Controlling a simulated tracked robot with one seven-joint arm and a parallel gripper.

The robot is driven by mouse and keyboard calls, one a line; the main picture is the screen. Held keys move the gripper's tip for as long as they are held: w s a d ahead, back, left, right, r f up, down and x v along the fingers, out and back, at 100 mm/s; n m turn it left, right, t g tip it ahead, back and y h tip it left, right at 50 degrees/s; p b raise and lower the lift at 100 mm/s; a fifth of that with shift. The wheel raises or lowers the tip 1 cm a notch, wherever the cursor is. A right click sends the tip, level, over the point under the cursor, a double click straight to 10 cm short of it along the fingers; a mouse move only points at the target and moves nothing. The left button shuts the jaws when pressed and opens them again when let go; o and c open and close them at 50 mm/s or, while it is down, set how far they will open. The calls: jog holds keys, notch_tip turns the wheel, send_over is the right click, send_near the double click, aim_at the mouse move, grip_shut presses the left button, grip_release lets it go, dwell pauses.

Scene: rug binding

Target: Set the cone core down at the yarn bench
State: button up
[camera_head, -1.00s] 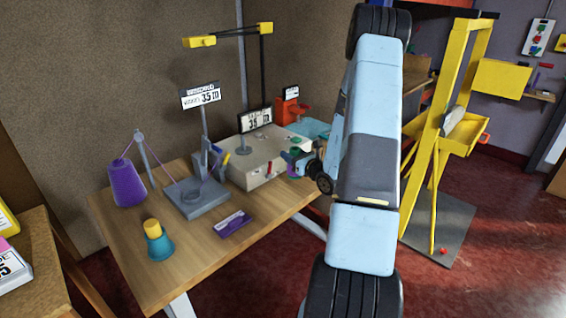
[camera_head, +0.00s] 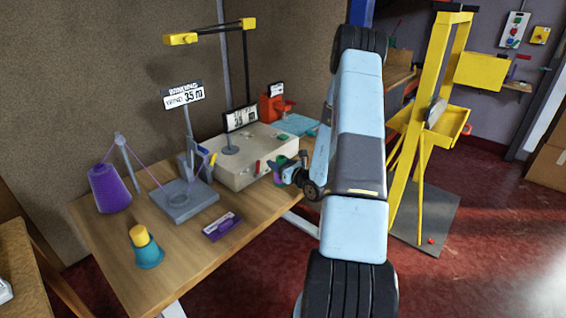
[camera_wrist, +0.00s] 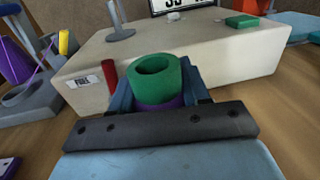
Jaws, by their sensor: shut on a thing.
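My gripper (camera_head: 290,170) is shut on the cone core, a piece with a hollow green top and a purple lower part. The cone core (camera_wrist: 158,72) stands roughly upright between the jaws in the wrist view; its lower end is hidden by my gripper. In the head view the cone core (camera_head: 281,160) is small, in front of the cream box's right part. The wooden yarn bench (camera_head: 185,255) lies below and to the left. I cannot tell whether the core touches the bench.
The cream box (camera_head: 247,170) stands close behind my gripper. A purple yarn cone (camera_head: 108,190), a grey stand (camera_head: 183,203), a teal cone with a yellow top (camera_head: 148,252) and a purple label block (camera_head: 221,227) occupy the bench. Its front middle is bare. A yellow frame (camera_head: 433,100) stands right.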

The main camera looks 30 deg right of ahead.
jog(key=o, duration=1.1)
jog(key=shift+o, duration=0.2)
